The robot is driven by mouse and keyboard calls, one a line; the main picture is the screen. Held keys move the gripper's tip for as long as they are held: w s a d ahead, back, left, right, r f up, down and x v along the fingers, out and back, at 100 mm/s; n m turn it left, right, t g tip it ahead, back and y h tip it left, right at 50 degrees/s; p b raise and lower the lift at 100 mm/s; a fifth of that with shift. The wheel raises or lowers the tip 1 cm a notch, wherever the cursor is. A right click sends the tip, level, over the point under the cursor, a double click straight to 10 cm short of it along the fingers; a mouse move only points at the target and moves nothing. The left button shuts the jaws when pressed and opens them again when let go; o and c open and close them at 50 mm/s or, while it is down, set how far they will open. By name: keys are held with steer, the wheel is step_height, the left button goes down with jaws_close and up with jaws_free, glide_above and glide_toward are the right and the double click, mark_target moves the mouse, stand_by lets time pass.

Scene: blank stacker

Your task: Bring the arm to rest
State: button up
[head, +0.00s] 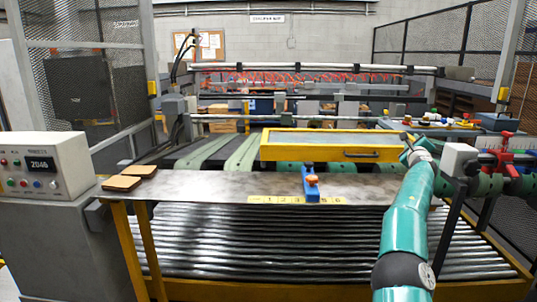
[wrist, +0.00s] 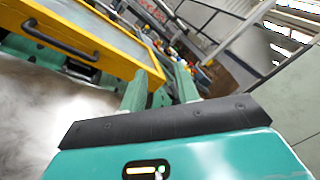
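My teal arm (head: 407,215) reaches up from the lower right in the head view. My gripper (head: 408,142) is at its far end, beside the right end of a yellow-framed guard (head: 330,156) with a clear panel and a dark handle.
A metal shelf (head: 220,187) crosses the front, with brown blanks (head: 122,183) at left and a blue stop with an orange knob (head: 312,182) on a numbered scale. Rollers (head: 260,240) lie below. A control box (head: 45,165) stands left. A red-handled clamp (head: 500,150) is right of my arm.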

steer(key=s+d+r+m+g+h, duration=0.3)
steer(key=s+d+r+m+h, duration=0.35)
steer(key=s+m, duration=0.55)
steer(key=s+a+m+g+y, duration=0.2)
steer(key=s+m+g, duration=0.1)
steer(key=s+m, duration=0.85)
steer(key=s+a+f+m+g+y, duration=0.2)
steer(key=s+a+f+m, duration=0.4)
steer(key=s+a, duration=0.6)
steer(key=s+a+f+m+g+y, duration=0.2)
steer(key=s+a+f+m+y, duration=0.3)
steer(key=s+a, duration=0.6)
steer(key=s+a+f+m+g+y, duration=0.2)
steer(key=s+a+f+m, duration=0.6)
steer(key=a, duration=1)
steer(key=s+f+y, duration=0.2)
steer(key=s, duration=0.2)
steer(key=shift+s+a+f, duration=0.25)
steer(key=shift+s+a, duration=0.05)
steer(key=shift+s, duration=0.05)
